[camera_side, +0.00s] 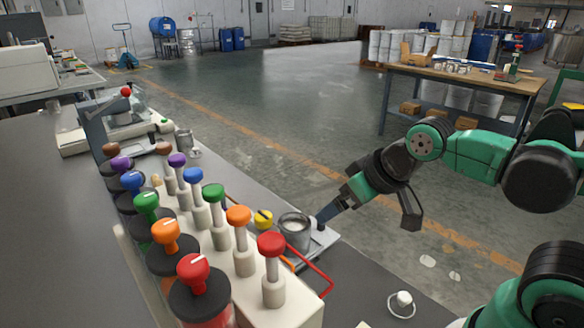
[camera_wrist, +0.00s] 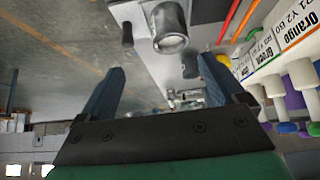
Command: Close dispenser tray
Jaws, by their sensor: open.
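The dispenser tray (camera_side: 318,246) is a light grey plate sticking out from the dispenser (camera_side: 300,312), a pale box with coloured knobs. A grey metal can (camera_side: 294,228) stands upright on the tray. In the wrist view the tray (camera_wrist: 205,32) is at the top, with the can (camera_wrist: 168,26) and a small dark knob (camera_wrist: 127,35) on it. My gripper (camera_side: 321,216) is at the tray's outer end, beside the can. In the wrist view my gripper (camera_wrist: 160,66) is open, its blue fingers apart with nothing between them. Contact with the tray or knob cannot be told.
Several coloured plungers and knobs (camera_side: 238,218) line the dispenser. A red bent rod (camera_side: 321,278) sticks out near the tray. A small white lidded item (camera_side: 402,301) lies on the dark bench at the front. A scale-like device (camera_side: 125,112) stands farther back. Open floor lies beyond the bench.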

